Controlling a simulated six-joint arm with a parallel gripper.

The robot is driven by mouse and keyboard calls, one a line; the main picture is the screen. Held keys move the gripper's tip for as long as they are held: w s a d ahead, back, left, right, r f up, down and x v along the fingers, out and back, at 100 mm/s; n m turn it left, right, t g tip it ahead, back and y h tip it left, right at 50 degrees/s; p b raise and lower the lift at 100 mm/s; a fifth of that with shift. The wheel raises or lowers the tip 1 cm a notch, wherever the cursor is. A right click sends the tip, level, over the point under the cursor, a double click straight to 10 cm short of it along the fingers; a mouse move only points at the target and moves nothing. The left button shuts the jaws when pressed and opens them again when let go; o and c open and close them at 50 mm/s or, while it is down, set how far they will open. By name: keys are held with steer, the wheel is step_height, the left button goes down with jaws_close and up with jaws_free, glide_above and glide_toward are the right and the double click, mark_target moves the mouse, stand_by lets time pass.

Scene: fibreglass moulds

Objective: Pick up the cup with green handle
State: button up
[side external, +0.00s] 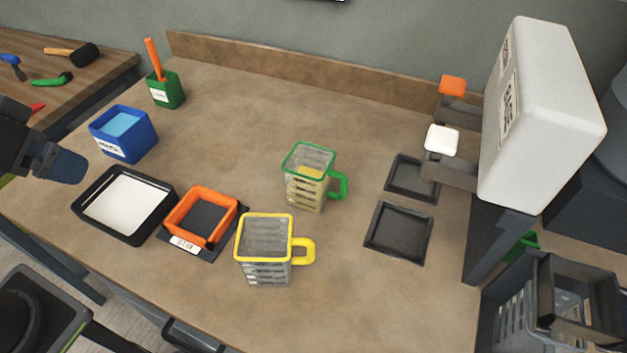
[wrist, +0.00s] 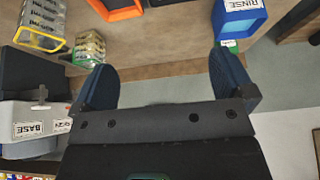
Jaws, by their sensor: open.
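The cup with the green handle (side external: 306,180) stands upright near the middle of the table in the side view. It is clear, with a green rim, and holds some yellowish contents. Its handle points right. In the wrist view the cup (wrist: 89,50) shows at the upper left, apart from my fingers. My gripper (side external: 62,163) is at the left edge of the side view, far from the cup and near the blue container. In the wrist view my gripper (wrist: 168,82) has its two dark blue fingers spread wide with nothing between them.
A similar cup with a yellow handle (side external: 264,248) stands in front of the green one. An orange frame (side external: 201,215), a black tray (side external: 124,205) and a blue container (side external: 123,134) are at left. A white dispenser (side external: 540,115) and dark square trays (side external: 399,232) are at right.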

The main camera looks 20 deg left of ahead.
stand_by(0.3)
steer(key=w+d+f+n+g+h, duration=0.2)
steer(key=w+d+n+g+h, duration=0.25)
steer(key=w+d+g, duration=0.2)
steer(key=n+h, duration=1.4)
glide_toward(327, 183)
steer(key=shift+m+t+y, duration=0.25)
steer(key=shift+t, duration=0.2)
steer(key=d, duration=0.6)
steer(key=shift+w+d+f, duration=0.1)
steer(key=shift+d+f, duration=0.05)
steer(key=shift+f, duration=0.1)
steer(key=shift+c, duration=0.2)
steer(key=c, duration=1)
